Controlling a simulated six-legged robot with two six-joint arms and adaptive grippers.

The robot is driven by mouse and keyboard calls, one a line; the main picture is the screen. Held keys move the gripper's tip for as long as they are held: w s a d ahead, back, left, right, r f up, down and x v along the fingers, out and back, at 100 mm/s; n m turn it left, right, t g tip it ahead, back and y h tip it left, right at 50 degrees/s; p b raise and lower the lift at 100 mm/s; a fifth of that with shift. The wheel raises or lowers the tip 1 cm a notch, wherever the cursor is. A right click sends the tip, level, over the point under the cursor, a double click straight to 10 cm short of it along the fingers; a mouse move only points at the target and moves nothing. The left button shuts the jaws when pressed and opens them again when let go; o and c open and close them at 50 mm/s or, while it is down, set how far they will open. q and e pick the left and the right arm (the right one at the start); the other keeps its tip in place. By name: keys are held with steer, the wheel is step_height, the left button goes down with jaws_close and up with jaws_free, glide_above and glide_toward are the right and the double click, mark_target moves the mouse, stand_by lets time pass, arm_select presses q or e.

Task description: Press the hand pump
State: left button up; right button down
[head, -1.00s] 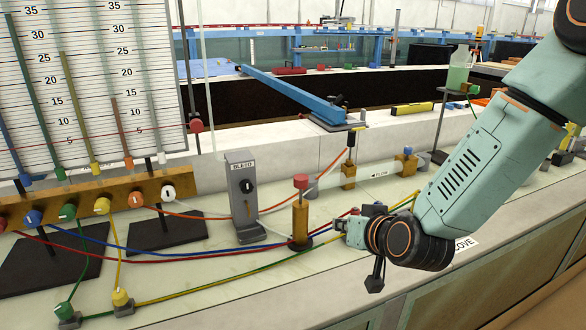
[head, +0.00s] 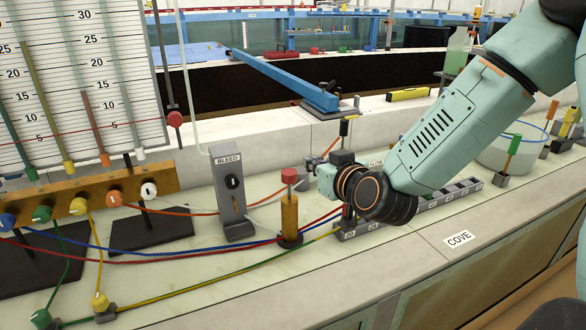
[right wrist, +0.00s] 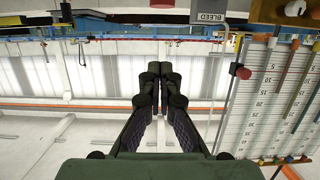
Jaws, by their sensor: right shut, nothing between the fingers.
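The hand pump (head: 289,217) is an upright brass cylinder with a red knob (head: 288,175) on a short rod. It stands on the pale bench, right of the grey BLEED post (head: 230,195). My right gripper (head: 312,163) is just right of the red knob, at about its height in the picture. It seems apart from the knob, but I cannot tell the depth. In the right wrist view its dark fingers (right wrist: 157,78) meet and hold nothing. A red patch (right wrist: 160,3) at that view's top edge may be the knob. My left gripper is not in view.
A manometer board (head: 75,80) and a brass valve manifold (head: 95,195) stand left. Coloured tubes (head: 180,255) run along the bench to the pump area.

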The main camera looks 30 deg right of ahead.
steer(key=b, duration=0.1)
glide_above(289, 176)
step_height(289, 176, down, 3)
steer(key=f, duration=0.2)
steer(key=s+f, duration=0.1)
steer(key=shift+d+f+b, duration=0.25)
steer(key=shift+d+b, duration=0.1)
steer(key=shift+w, duration=0.15)
steer(key=shift+f, duration=0.1)
step_height(289, 176, down, 5)
steer(key=b, duration=0.2)
steer(key=shift+b, duration=0.4)
steer(key=shift+f, duration=0.1)
